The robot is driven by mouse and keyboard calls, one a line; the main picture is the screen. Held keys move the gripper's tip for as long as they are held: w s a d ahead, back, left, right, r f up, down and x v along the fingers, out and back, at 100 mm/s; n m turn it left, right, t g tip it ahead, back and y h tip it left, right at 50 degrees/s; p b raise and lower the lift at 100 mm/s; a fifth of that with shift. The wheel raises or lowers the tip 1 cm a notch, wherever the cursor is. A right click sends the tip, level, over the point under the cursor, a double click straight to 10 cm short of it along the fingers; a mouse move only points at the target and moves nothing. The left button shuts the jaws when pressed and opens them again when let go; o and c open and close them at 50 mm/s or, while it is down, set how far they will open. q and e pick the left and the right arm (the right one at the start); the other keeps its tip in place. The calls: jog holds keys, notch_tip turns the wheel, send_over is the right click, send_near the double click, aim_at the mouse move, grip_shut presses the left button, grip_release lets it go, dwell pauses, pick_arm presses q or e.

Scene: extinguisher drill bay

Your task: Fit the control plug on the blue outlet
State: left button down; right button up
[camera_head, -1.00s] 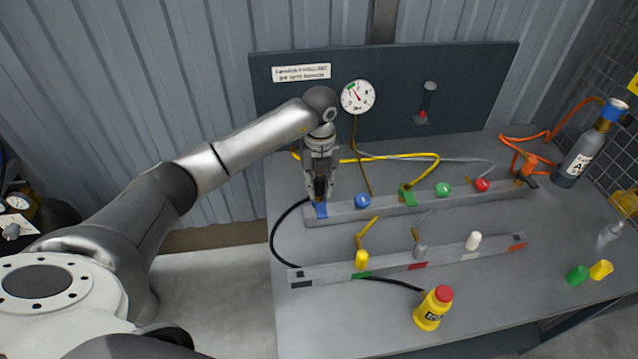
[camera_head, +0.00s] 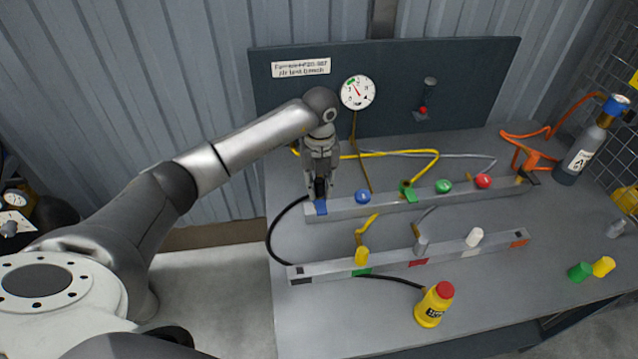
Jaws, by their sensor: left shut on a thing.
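My left gripper (camera_head: 320,186) is over the left end of the back rail (camera_head: 390,201), pointing down. It is shut on the dark control plug (camera_head: 320,189), which is mostly hidden between the fingers. A black hose (camera_head: 271,232) curves away from it to the left and down. The blue outlet is marked by a blue tab (camera_head: 320,208) on the rail's left end, right below the plug. Whether the plug is seated or just above the outlet, I cannot tell. My right gripper is not in view.
A round blue knob (camera_head: 362,196) stands close to the right of the gripper, then green and red ones. The front rail (camera_head: 325,270) holds yellow, grey and white plugs. A gauge (camera_head: 358,93) is on the back panel.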

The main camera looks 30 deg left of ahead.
pick_arm(q)
jog(key=shift+f, duration=0.1)
jog(key=c, duration=1.2)
grip_release()
